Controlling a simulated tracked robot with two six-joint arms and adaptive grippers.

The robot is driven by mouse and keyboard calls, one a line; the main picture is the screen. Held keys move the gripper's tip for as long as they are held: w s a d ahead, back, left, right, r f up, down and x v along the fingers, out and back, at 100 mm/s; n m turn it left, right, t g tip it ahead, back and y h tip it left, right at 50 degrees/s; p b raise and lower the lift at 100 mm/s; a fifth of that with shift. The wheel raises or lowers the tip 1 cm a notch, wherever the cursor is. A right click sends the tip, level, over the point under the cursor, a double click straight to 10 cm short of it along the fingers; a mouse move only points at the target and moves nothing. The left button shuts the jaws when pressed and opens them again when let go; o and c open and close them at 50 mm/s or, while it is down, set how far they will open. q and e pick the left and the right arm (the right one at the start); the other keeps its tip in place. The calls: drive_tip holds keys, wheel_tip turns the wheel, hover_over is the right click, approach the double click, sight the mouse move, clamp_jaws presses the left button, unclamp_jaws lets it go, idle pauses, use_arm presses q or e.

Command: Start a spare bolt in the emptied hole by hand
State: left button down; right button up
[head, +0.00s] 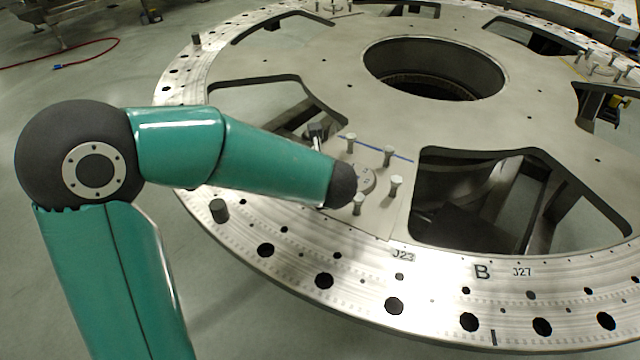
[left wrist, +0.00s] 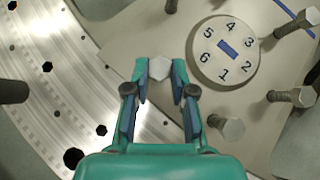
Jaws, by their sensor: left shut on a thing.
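In the left wrist view my left gripper (left wrist: 160,72) is shut on a grey hex-headed bolt (left wrist: 159,68), seen head-on between the fingertips. The bolt's shank and any hole under it are hidden, so I cannot tell whether it is in a hole. It is just left of a round disc (left wrist: 224,50) numbered 1 to 6. Several other bolts stand around the disc, one at lower right (left wrist: 228,128). In the head view these bolts (head: 396,184) stand beside the partly hidden disc (head: 367,180). My left arm covers most of the gripper there. My right gripper is not in view.
The large ring plate (head: 440,275) has a rim with many holes and large cut-outs, one right of the bolts. A dark peg (head: 219,210) stands on the rim near my arm, and another (head: 196,40) at the far left. More bolts stand at the far right.

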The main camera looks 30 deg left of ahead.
use_arm(q)
drive_tip(key=shift+s+f+m+h, duration=0.1)
drive_tip(key=shift+f+m+h, duration=0.05)
drive_tip(key=shift+m+h, duration=0.15)
drive_tip(key=c, duration=0.9)
unclamp_jaws()
